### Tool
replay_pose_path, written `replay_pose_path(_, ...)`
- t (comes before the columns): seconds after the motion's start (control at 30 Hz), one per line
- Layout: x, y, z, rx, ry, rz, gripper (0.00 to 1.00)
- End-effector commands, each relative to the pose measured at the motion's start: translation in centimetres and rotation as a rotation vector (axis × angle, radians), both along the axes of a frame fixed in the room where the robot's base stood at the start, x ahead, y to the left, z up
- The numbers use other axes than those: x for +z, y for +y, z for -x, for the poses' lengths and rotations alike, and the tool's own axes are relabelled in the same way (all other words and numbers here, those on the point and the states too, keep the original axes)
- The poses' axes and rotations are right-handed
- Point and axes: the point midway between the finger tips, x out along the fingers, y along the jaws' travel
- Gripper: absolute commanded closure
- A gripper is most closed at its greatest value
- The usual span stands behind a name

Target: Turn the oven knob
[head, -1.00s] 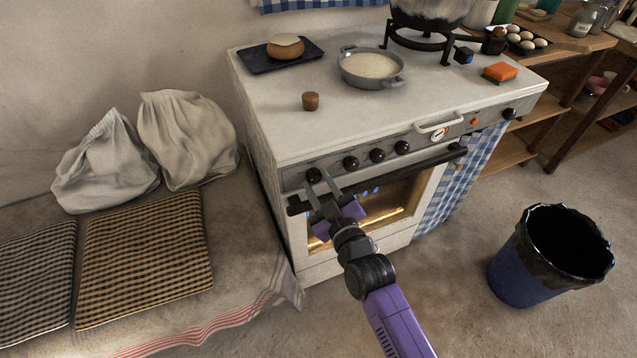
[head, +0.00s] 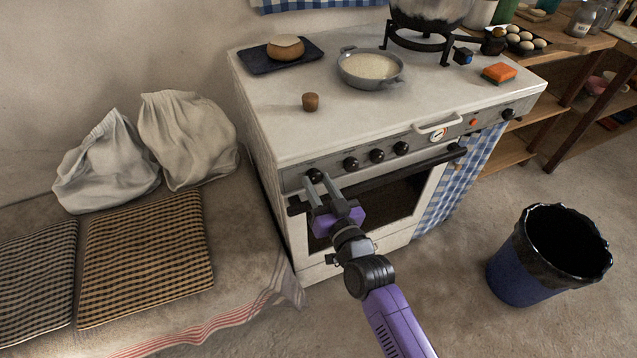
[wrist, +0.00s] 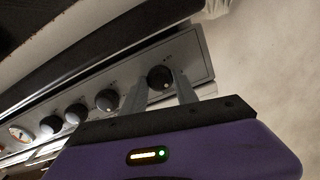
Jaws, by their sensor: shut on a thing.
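The white stove (head: 268,130) has a row of black knobs along its front panel. My gripper (head: 321,180) is at the leftmost knob (head: 314,175), its fingers on either side of that knob and shut on it. In the wrist view the same knob (wrist: 160,78) sits between the two grey fingertips of my gripper (wrist: 162,86), with a light mark low on its face. The oven door window (head: 392,205) below is dark. The knob's far side is hidden.
The oven door's dark handle bar (head: 400,173) runs just below the knobs. Other knobs (head: 377,155) are to the right. A pan (head: 370,68), a cork (head: 310,102) and an orange sponge (head: 499,72) are on top. A blue bin (head: 545,255) stands at right; a cushioned bench (head: 145,255) is at left.

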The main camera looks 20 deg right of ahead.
Motion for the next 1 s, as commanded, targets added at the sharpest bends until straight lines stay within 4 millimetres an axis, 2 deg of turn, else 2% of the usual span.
replay_pose_path(0.5,0.09,-0.04,-0.04,-0.001,-0.002,-0.434,1.00)
replay_pose_path(0.73,0.09,-0.06,-0.05,-0.001,-0.002,-0.546,1.00)
replay_pose_path(1.0,0.10,-0.08,-0.05,-0.001,-0.002,-0.599,1.00)
